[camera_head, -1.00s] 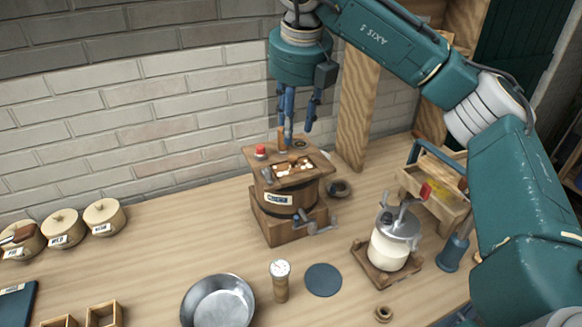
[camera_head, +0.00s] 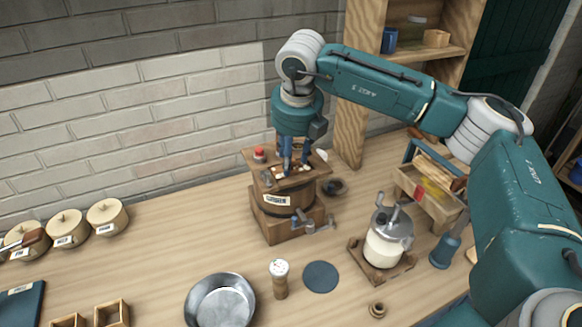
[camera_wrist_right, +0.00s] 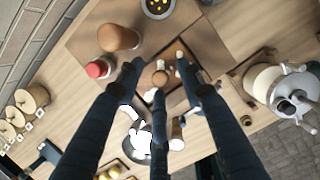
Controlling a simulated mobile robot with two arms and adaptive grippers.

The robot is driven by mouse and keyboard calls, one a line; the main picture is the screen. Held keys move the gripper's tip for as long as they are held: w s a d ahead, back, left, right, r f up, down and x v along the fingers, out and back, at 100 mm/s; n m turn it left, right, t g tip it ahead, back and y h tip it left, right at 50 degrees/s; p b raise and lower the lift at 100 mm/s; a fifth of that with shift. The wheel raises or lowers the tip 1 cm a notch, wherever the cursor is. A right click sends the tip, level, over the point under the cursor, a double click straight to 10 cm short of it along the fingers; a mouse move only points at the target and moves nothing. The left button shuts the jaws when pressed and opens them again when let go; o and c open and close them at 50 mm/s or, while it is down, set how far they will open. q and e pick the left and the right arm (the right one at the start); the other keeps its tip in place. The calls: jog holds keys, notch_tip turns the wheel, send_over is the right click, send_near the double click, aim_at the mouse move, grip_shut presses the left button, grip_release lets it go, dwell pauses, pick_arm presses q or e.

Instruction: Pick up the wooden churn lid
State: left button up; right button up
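The wooden churn (camera_head: 271,203) stands on the table near the wall, with a square wooden top and a label on its front. In the right wrist view, a small round wooden knob (camera_wrist_right: 160,77), apparently the churn lid's, sits in a recess of the churn top (camera_wrist_right: 197,42). My right gripper (camera_head: 294,169) points down close over the churn top. In the wrist view its dark fingers (camera_wrist_right: 158,82) are spread around the knob with gaps visible. I cannot tell whether any finger touches it. The fingers hide part of the top. My left gripper is not in view.
A red-capped item (camera_head: 259,154) and a brown peg (camera_wrist_right: 118,38) rise from the churn top. A crank jar (camera_head: 386,246), a wooden crate (camera_head: 430,196), a shaker (camera_head: 279,279), a dark disc (camera_head: 321,277) and a metal bowl (camera_head: 220,300) stand around.

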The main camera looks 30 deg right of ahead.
grip_shut()
jog(key=shift+r, duration=0.1)
